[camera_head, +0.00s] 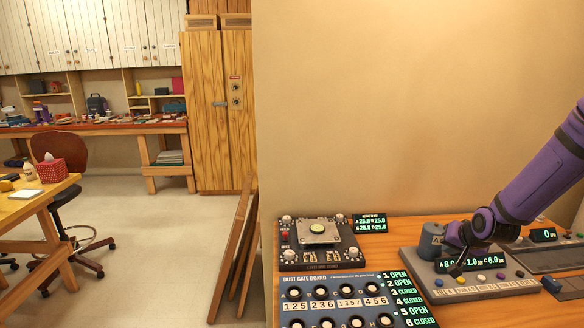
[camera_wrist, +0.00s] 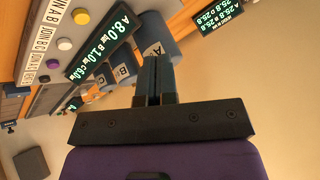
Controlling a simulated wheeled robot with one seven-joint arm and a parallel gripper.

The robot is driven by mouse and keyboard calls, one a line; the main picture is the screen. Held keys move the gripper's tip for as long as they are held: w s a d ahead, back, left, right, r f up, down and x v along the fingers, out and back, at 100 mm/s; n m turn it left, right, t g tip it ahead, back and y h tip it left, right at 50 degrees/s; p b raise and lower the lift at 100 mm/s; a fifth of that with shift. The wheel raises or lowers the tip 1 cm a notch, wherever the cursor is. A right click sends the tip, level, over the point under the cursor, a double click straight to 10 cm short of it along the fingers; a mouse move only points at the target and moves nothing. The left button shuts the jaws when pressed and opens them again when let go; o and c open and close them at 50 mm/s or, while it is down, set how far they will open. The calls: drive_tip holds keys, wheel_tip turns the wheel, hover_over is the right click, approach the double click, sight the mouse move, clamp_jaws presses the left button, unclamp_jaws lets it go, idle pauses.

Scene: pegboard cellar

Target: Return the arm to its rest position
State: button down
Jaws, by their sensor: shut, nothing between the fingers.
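My arm (camera_head: 545,180) is purple and reaches in from the right in the head view. My gripper (camera_head: 458,243) hangs over the console with the grey cylinders (camera_head: 432,240), near its left end, and partly covers its display. I cannot tell from the head view whether it touches the console. In the wrist view my gripper (camera_wrist: 154,80) has its two dark fingers together with nothing between them. Blue-grey cylinders marked A, B and C (camera_wrist: 158,48) stand beyond the fingers, next to a green-lit display (camera_wrist: 100,45).
The Dust Gate Board (camera_head: 335,284) lies at the front left of the wooden bench (camera_head: 390,236). A device with a levelling plate (camera_head: 318,232) and a small display (camera_head: 369,223) stand behind it. A plain wall rises behind the bench. Wooden boards (camera_head: 236,245) lean at its left end.

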drive_tip(key=s+a+r+n+g+h, duration=0.15)
drive_tip(key=s+a+r, duration=0.35)
drive_tip(key=r, duration=0.5)
drive_tip(key=s+a+r+n+g+h, duration=0.1)
drive_tip(key=s+a+r+n, duration=0.15)
drive_tip(key=s+r, duration=0.6)
drive_tip(key=s+a+r+y, duration=0.1)
drive_tip(key=s+a+r, duration=0.2)
drive_tip(key=s, duration=0.6)
drive_tip(key=s+a+r+n+y, duration=0.1)
drive_tip(key=s+a+r, duration=0.2)
drive_tip(key=s+r, duration=0.3)
drive_tip(key=s, duration=0.4)
drive_tip(key=shift+a+n, duration=0.15)
drive_tip(key=shift+n, duration=0.15)
